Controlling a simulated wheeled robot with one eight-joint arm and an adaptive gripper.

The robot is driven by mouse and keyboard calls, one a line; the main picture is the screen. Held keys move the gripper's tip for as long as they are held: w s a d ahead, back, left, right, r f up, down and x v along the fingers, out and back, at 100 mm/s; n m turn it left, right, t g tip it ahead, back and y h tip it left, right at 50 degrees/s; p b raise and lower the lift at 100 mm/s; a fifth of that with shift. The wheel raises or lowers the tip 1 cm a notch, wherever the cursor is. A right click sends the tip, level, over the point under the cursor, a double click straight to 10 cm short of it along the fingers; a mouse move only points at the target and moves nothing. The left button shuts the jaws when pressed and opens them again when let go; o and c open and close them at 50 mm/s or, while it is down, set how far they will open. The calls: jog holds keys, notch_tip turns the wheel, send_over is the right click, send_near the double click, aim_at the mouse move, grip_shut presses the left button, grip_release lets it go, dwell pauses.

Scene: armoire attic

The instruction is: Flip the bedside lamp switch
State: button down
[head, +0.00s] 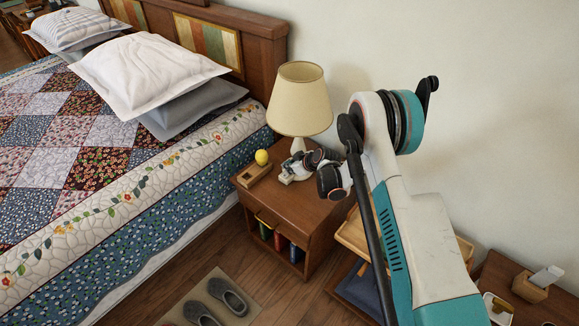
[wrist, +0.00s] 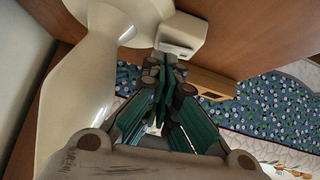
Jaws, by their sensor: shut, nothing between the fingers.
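The bedside lamp has a cream shade (head: 300,97) and a pale base, and stands upright on the wooden nightstand (head: 290,207). In the wrist view its glossy cream base (wrist: 75,80) fills the left side. A small pale block with a dark slot, which looks like the switch housing (wrist: 183,35), juts from the base. My gripper (wrist: 163,66) is shut and empty, its fingertips just below this block. I cannot tell whether they touch it. In the head view my gripper (head: 308,162) is beside the lamp base, partly hidden by my wrist. The switch position is unclear.
A small wooden block (head: 254,175) with a yellow round object (head: 262,157) sits left of the lamp. The bed (head: 120,170) is on the left and the wall behind. Slippers (head: 215,302) lie on a mat. A wooden shelf (head: 352,238) stands right of the nightstand.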

aim_at(286, 176)
jog(key=shift+f, duration=0.15)
jog(key=shift+w+d+f, duration=0.15)
jog(key=shift+w+f, duration=0.05)
jog(key=shift+s, duration=0.2)
dwell(0.4)
jog(key=shift+s+a, duration=0.5)
jog(key=shift+a, duration=0.05)
jog(key=shift+r, duration=0.15)
jog(key=shift+r, duration=0.3)
jog(key=r, duration=0.1)
jog(key=r+p, duration=0.1)
jog(key=shift+s+a+r, duration=0.15)
jog(key=shift+a+r, duration=0.05)
jog(key=shift+r, duration=0.2)
jog(key=p+v, duration=0.3)
jog(key=v, duration=0.7)
jog(key=shift+r+p, duration=0.2)
jog(key=shift+p, duration=0.15)
